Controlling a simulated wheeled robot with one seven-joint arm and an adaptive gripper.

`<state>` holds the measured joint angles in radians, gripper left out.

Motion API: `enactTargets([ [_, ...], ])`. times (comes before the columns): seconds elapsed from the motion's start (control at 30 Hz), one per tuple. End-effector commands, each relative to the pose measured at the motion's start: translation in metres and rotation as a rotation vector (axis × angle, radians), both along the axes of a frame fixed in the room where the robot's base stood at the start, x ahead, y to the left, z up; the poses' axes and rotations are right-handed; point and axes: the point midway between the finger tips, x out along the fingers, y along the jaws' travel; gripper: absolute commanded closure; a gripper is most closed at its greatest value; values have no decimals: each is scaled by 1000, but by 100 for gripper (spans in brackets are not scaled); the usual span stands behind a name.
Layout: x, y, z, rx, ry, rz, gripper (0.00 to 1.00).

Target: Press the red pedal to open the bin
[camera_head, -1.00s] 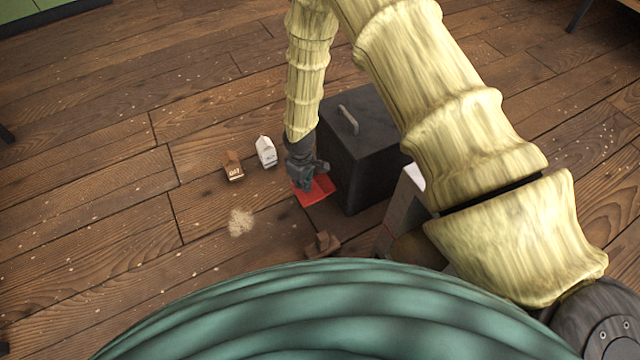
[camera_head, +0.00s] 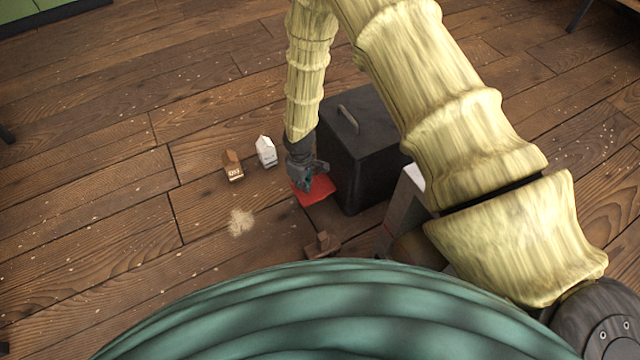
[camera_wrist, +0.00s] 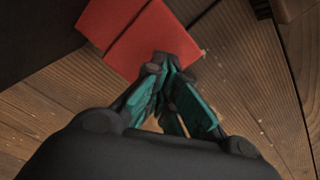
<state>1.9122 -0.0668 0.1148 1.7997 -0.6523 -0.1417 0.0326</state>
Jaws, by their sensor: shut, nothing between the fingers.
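The black bin (camera_head: 362,150) stands on the wooden floor with its lid down and a grey handle on top. The red pedal (camera_head: 318,191) sticks out low from the bin's left side. My gripper (camera_head: 303,189) is shut and empty, pointing down at the pedal's left part. In the wrist view the red pedal (camera_wrist: 135,35) lies just beyond the closed fingertips (camera_wrist: 163,62), which overlap its near edge. I cannot tell whether they touch it. The black bin's side (camera_wrist: 35,35) fills the upper left corner there.
A small brown carton (camera_head: 232,166) and a white carton (camera_head: 266,151) stand on the floor left of the bin. A brown block-like object (camera_head: 323,245) lies in front of the pedal. A pale spill (camera_head: 241,222) is on the floor. The floor farther left is clear.

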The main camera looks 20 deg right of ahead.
Motion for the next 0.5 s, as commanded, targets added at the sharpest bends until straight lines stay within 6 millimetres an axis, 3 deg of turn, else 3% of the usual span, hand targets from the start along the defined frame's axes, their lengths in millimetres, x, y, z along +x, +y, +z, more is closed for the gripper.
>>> enactTargets([
  [0.5,0,0,-19,-1,1,0,100],
])
